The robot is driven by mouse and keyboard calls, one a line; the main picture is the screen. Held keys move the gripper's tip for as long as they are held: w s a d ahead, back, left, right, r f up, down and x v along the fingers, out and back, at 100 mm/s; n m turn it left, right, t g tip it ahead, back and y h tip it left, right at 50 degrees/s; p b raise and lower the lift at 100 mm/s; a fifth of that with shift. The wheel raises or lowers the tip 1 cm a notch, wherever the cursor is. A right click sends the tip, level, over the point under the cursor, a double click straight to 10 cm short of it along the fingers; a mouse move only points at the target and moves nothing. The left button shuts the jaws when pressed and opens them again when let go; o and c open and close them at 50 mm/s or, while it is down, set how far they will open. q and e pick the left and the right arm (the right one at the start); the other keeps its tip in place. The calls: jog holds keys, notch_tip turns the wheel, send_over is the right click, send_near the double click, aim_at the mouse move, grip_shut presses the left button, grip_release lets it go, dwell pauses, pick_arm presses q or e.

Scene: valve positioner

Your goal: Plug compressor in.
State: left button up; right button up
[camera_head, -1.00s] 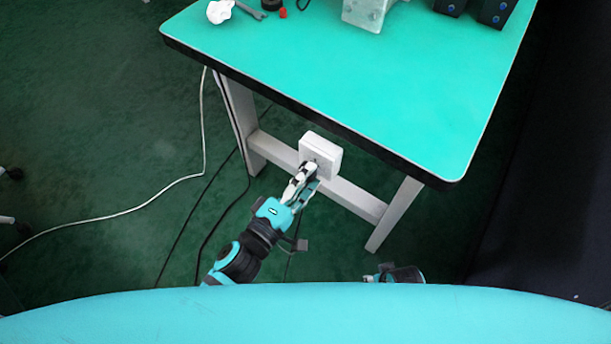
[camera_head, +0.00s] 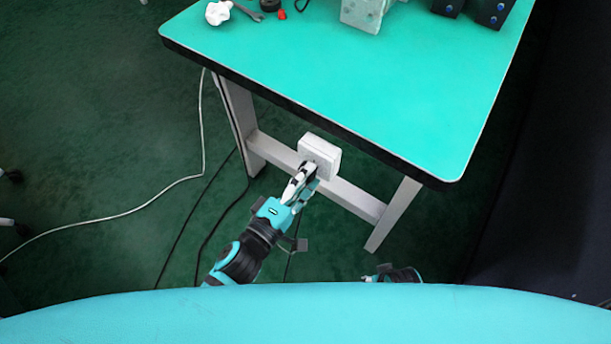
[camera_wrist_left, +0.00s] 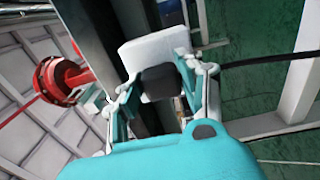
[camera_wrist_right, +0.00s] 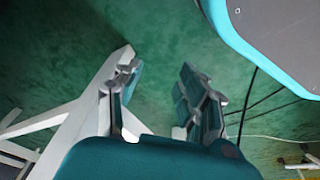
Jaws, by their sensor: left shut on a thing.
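A white socket box (camera_head: 320,152) is mounted on the crossbar of the table's leg frame, and it also shows in the left wrist view (camera_wrist_left: 155,48). My left gripper (camera_head: 309,170) is right in front of the box. In the left wrist view its fingers are shut on a black plug (camera_wrist_left: 160,82), which is up against the white box's face. I cannot tell whether the plug's pins are inside the socket. A black cable (camera_wrist_left: 265,61) shows to the right there. My right gripper (camera_wrist_right: 160,90) is open and empty, low beside the table.
The table (camera_head: 340,85) has a green top with a dark edge above the box. Its grey legs (camera_head: 395,213) and crossbar (camera_head: 355,198) stand close to my left arm. A white cable (camera_head: 150,203) and black cables (camera_head: 187,230) lie on the green floor.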

jog(key=shift+s+d+f, duration=0.1)
jog(key=shift+s+f, duration=0.5)
jog(key=shift+f, duration=0.25)
pick_arm(q)
jog(key=shift+w+d+p, duration=0.1)
jog(key=shift+w+p, duration=0.1)
jog(key=shift+p, duration=0.1)
jog(key=shift+w+d, duration=0.2)
jog(key=shift+w, duration=0.05)
pick_arm(e)
jog(key=shift+s+f, duration=0.3)
jog(key=shift+f, duration=0.05)
pick_arm(q)
jog(key=o, duration=1.2)
jog(key=shift+o, duration=0.2)
